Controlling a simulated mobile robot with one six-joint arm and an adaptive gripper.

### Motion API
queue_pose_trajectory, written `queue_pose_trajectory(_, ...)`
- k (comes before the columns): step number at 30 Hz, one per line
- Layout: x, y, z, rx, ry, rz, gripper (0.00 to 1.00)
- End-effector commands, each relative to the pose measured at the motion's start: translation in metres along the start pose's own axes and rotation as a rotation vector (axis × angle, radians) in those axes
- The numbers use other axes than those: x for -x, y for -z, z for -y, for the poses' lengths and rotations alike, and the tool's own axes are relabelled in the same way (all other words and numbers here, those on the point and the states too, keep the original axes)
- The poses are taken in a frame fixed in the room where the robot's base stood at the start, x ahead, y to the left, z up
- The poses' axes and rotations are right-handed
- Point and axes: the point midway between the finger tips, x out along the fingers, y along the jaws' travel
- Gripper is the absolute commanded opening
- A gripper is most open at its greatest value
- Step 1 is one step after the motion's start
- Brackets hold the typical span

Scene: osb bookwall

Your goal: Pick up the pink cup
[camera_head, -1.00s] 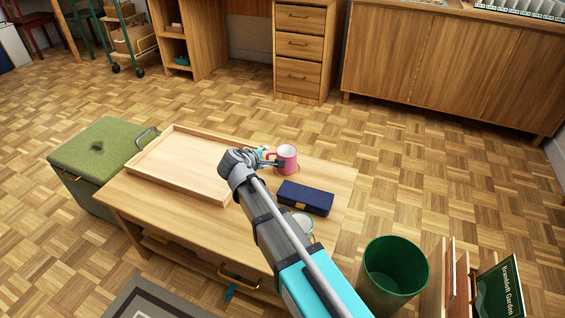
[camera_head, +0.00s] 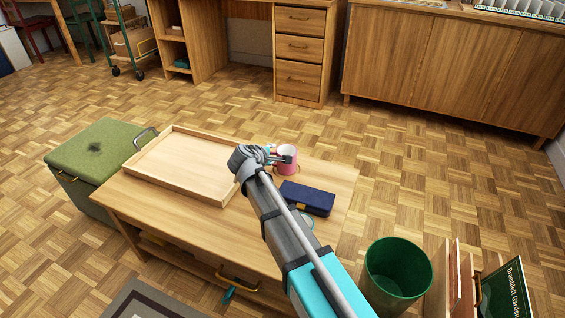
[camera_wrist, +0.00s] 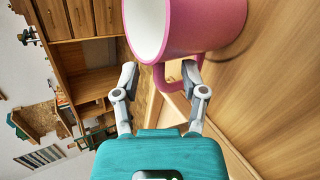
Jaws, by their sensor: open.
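The pink cup (camera_head: 288,165), white inside, stands upright on the low wooden table (camera_head: 185,216), near its far edge. My gripper (camera_head: 284,154) is at the cup's left side and rim, partly covering it. In the wrist view the pink cup (camera_wrist: 212,27) is large at the top, its rim cut off by the frame. My gripper (camera_wrist: 160,76) is open there, with one finger on each side. The cup's handle shows near the right fingertip, partly between the fingers. I cannot tell whether a finger touches it.
An empty wooden tray (camera_head: 180,165) lies left of the cup. A dark blue case (camera_head: 307,198) lies in front of the cup; something round beside it is mostly hidden by my arm. A green bin (camera_head: 397,268) stands at right, a green-topped box (camera_head: 100,150) at left.

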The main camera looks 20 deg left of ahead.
Motion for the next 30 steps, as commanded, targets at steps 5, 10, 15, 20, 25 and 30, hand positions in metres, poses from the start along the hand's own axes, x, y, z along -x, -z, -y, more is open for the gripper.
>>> queue_pose_trajectory(5, 0.0003, 0.0, -0.0001, 0.0, 0.0, 0.0, 0.55)
queue_pose_trajectory(10, 0.0004, 0.0001, -0.0001, 0.0, 0.0, 0.0, 0.55)
queue_pose_trajectory(15, 0.0005, 0.0001, -0.0001, 0.0, 0.0, 0.0, 0.31)
queue_pose_trajectory(20, 0.0005, 0.0002, 0.0, 0.0, 0.0, 0.0, 0.02)
queue_pose_trajectory(25, 0.0005, 0.0002, 0.0, 0.0, 0.0, 0.0, 0.0)
queue_pose_trajectory(30, 0.0006, 0.0001, -0.0001, 0.001, 0.0, 0.0, 0.0)
